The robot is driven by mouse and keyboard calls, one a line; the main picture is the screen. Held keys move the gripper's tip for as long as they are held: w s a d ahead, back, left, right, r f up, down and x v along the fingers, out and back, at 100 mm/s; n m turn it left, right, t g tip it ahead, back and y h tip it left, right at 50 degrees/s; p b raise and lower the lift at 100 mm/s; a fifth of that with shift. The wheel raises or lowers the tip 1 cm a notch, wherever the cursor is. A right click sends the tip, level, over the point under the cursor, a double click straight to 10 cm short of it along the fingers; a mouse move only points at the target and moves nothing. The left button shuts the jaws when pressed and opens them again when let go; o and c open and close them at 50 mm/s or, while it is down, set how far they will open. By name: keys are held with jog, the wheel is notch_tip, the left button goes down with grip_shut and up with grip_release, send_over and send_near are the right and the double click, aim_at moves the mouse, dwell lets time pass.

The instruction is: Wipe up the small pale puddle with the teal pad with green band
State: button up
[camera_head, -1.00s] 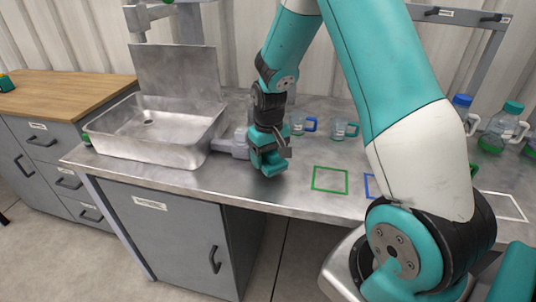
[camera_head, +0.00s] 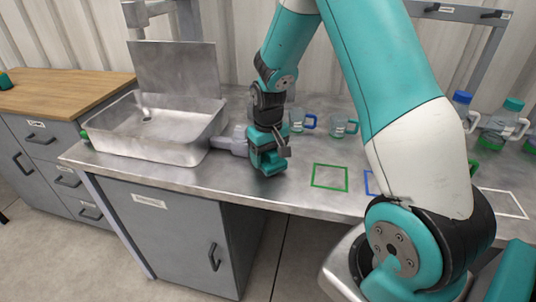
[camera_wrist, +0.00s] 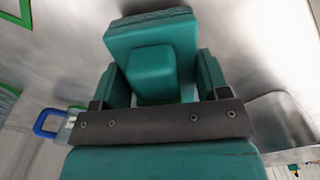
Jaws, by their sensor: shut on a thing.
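My gripper (camera_head: 268,157) is low over the steel counter, just right of the sink basin. In the wrist view my gripper (camera_wrist: 155,80) is shut on the raised middle grip of a teal pad (camera_wrist: 152,34). One finger is on each side of the grip. The pad's far edge is darker; I cannot clearly make out a green band. In the head view the pad is hard to tell from my teal gripper. It is at or very near the counter surface; contact cannot be told. I cannot make out the pale puddle in either view.
The steel sink basin (camera_head: 178,155) and a grey fitting (camera_head: 231,143) are close on the left. Two mugs, one with a blue handle (camera_head: 309,121) and one green (camera_head: 342,128), stand behind right. A green outlined square (camera_head: 330,177) marks bare counter. Bottles (camera_head: 500,125) stand far right.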

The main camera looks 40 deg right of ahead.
jog(key=shift+f+b, duration=0.4)
jog(key=shift+f, duration=0.25)
jog(key=shift+w+a+r+p, duration=0.2)
jog(key=shift+w+a+p, duration=0.15)
jog(key=shift+w+a, duration=0.35)
jog(key=shift+w+a+r+p, duration=0.15)
jog(key=shift+w+a+p, duration=0.3)
jog(key=shift+w, duration=0.55)
jog(key=c, duration=0.4)
jog(key=shift+o, duration=0.2)
jog(key=shift+s+d+f, duration=0.1)
jog(key=shift+s+d, duration=0.5)
jog(key=shift+s, duration=0.25)
jog(key=shift+s+d+f, duration=0.1)
jog(key=shift+s+d, duration=0.45)
jog(key=shift+s, duration=0.25)
notch_tip(320, 180, up, 6)
jog(key=p, duration=0.5)
